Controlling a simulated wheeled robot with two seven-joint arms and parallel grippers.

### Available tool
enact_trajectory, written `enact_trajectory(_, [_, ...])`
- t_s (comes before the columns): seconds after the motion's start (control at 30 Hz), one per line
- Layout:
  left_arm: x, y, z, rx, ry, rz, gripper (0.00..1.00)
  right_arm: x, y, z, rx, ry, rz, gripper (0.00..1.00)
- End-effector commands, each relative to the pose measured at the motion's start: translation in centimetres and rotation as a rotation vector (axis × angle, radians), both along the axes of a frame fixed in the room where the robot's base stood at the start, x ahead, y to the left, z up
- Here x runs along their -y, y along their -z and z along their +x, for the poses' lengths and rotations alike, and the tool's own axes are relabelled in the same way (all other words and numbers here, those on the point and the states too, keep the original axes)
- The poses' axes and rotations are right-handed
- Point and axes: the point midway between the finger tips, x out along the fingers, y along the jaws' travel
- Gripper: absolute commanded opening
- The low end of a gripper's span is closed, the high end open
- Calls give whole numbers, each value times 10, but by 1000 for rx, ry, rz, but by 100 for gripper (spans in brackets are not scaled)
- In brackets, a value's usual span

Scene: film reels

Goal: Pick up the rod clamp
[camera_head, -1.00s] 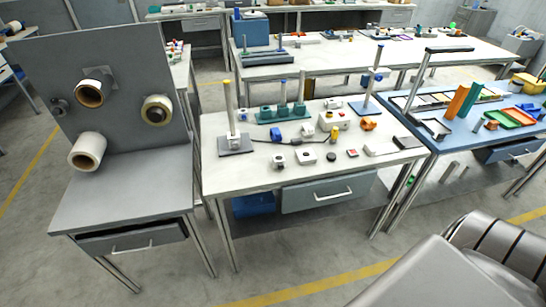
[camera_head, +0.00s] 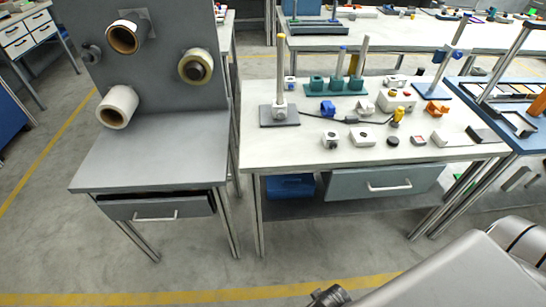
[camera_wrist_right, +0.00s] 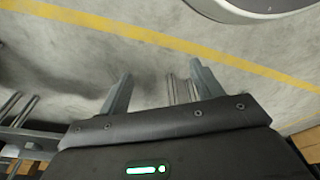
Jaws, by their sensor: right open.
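Several small clamp-like parts are on the white-topped table (camera_head: 262,152); I cannot tell for certain which is the rod clamp. A blue block (camera_head: 328,109) lies mid-table, and a small white block with a dark opening (camera_head: 331,140) lies near the front edge. My right gripper (camera_wrist_right: 162,85) is open and empty over the floor in the right wrist view, away from the table. My left gripper is not in view.
A grey bench with a back panel (camera_head: 160,60) holding rolls stands left. The white table's half-open drawer (camera_head: 385,184) juts out in front. A blue bench (camera_head: 530,135) with trays adjoins it on the right. Open floor (camera_head: 190,270) lies in front.

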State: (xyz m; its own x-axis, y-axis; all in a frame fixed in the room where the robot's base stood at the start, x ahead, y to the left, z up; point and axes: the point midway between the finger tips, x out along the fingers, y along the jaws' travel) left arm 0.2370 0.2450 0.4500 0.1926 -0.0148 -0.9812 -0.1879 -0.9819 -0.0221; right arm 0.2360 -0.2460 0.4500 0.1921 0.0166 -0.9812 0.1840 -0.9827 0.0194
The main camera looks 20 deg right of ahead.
Motion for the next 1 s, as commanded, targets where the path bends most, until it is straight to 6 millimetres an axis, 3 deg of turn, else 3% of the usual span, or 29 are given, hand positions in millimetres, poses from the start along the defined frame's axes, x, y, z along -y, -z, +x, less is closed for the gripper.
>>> enact_trajectory(0.03, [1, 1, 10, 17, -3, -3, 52, -2, 1, 10, 18, 2, 3, 65])
enact_trajectory(0.2, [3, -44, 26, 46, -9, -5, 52, -4, -44, 28, 47, 7, 5, 65])
enact_trajectory(0.4, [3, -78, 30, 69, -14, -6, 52, 0, -84, 39, 90, 18, 2, 65])
enact_trajectory(0.57, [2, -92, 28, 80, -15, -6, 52, 10, -117, 55, 166, 44, -2, 65])
enact_trajectory(0.77, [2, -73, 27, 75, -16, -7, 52, 44, -178, 116, 408, 131, -15, 65])
enact_trajectory(1.0, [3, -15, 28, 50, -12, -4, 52, 97, -259, 198, 754, 263, -33, 65])
